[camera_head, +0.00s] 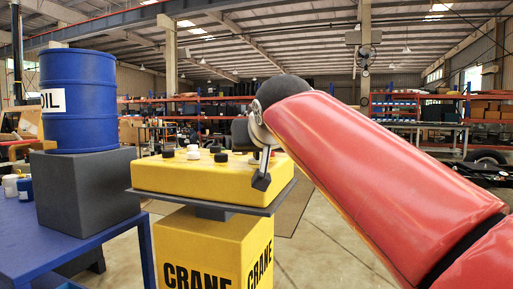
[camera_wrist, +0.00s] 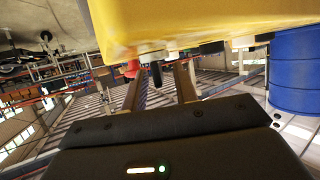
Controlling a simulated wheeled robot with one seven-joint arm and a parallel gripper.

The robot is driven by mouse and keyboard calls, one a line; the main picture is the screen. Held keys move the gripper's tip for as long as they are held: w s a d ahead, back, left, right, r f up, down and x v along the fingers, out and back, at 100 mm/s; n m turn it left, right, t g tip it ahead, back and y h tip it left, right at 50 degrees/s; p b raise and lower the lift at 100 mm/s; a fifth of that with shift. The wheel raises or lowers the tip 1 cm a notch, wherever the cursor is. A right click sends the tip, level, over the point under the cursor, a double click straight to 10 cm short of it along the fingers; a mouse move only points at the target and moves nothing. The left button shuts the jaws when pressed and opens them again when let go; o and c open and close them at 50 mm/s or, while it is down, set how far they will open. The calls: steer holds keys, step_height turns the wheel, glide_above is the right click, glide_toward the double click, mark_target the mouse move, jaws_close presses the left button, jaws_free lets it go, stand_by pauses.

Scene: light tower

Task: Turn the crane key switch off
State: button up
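The yellow crane control box (camera_head: 190,180) sits on a dark plate atop a yellow pedestal marked CRANE (camera_head: 205,250). Several black and white knobs stand on its top. In the wrist view the box (camera_wrist: 200,22) fills the upper part, tilted nearly upside down. My gripper (camera_head: 262,180) is at the box's right end, pointing down. In the wrist view my gripper (camera_wrist: 160,88) has its two fingers apart, with a black knob or key (camera_wrist: 156,73) on a pale base showing between them. I cannot tell whether the fingers touch it. The switch's position is not readable.
A blue oil drum (camera_head: 80,100) stands on a grey block (camera_head: 85,190) on a blue table (camera_head: 75,240) at the left. A red knob (camera_wrist: 133,68) shows beside the left finger in the wrist view. Shelves (camera_head: 430,110) stand far back.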

steer(key=v, duration=0.7)
steer(key=shift+s+d+r, duration=0.1)
steer(key=shift+s+r, duration=0.1)
steer(key=shift+s, duration=0.15)
